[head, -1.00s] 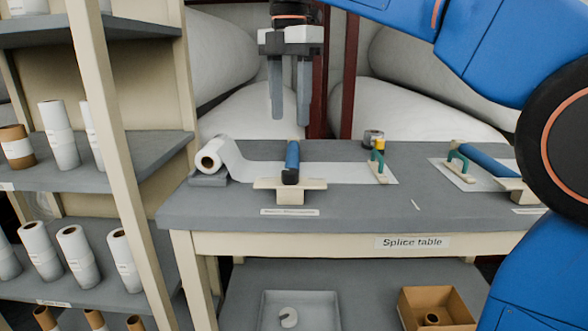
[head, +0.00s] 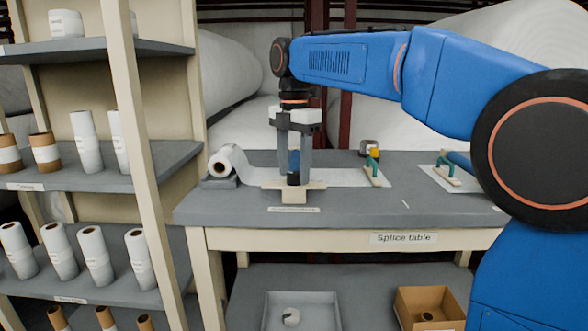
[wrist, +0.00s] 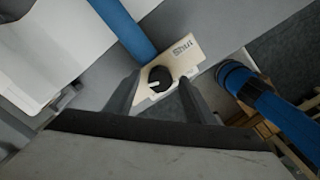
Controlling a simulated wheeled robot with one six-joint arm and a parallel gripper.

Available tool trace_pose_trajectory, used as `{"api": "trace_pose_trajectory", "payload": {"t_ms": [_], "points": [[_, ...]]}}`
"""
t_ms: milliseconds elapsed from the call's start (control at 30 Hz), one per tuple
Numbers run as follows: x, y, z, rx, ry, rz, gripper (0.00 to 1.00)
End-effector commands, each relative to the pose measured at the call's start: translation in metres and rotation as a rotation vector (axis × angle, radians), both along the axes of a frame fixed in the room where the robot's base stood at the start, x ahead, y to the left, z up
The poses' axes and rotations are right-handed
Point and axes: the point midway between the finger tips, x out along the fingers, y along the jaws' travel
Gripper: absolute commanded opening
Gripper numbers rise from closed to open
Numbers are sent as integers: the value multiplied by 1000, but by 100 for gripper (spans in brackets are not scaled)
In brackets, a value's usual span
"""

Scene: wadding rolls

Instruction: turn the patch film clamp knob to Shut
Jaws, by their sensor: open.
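A label reading "Shut" (wrist: 184,48) is printed on the block, to the knob's upper right there. My gripper (head: 293,168) is open and points down over the clamp. In the wrist view its fingers (wrist: 160,92) stand either side of the knob, with gaps; I cannot tell whether the tips reach its height.
A white film roll (head: 222,162) lies left of the clamp, its film running right under the bar. A green-handled tool (head: 372,172) and a tape roll (head: 369,149) are to the right. A shelf post (head: 146,150) stands left. The table's front right is mostly clear.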

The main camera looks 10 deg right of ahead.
Motion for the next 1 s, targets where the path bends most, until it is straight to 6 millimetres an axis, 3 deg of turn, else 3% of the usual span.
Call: {"api": "trace_pose_trajectory", "payload": {"t_ms": [167,333,667,1000], "points": [[0,0,0,0,0,0,47],[0,0,0,0,0,0,8],[0,0,0,0,0,-32,8],[0,0,1,0,0,-242,8]]}}
